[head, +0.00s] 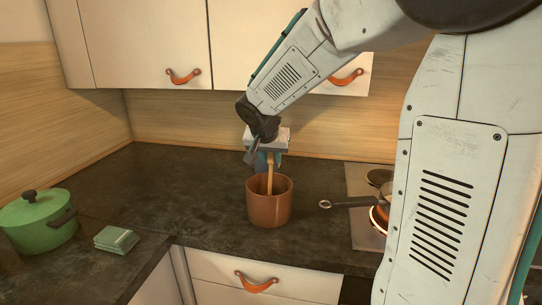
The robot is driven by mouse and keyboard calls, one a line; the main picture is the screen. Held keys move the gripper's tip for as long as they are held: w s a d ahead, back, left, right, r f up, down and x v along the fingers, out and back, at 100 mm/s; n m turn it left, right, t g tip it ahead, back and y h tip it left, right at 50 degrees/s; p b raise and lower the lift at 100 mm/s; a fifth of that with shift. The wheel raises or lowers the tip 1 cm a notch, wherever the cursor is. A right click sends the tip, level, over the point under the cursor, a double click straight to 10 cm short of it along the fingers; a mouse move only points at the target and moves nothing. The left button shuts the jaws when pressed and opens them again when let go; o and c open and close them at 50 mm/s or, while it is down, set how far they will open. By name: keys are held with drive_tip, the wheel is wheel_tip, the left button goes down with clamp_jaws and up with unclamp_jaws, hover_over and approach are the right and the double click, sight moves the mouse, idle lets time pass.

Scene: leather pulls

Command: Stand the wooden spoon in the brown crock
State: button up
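The brown crock (268,211) stands upright on the dark countertop near the middle of the head view. The wooden spoon (270,176) is upright, with its lower part inside the crock, hidden by the near wall. My gripper (267,160) is directly above the crock, pointing down, at the upper part of the spoon. It appears shut on the spoon, though its fingers are small and partly hidden. I cannot tell whether the spoon touches the crock's bottom.
A green lidded pot (38,222) and a stack of green cloths or tiles (116,240) are at left. A pan handle (347,203) reaches from the stove (362,228) toward the crock. Upper cabinets (150,45) hang behind. Counter left of the crock is clear.

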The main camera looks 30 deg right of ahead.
drive_tip(key=shift+o, duration=1)
drive_tip(key=v, duration=0.7)
drive_tip(key=shift+s+a+r, duration=0.15)
drive_tip(key=shift+r, duration=0.15)
drive_tip(key=shift+r, duration=1.5)
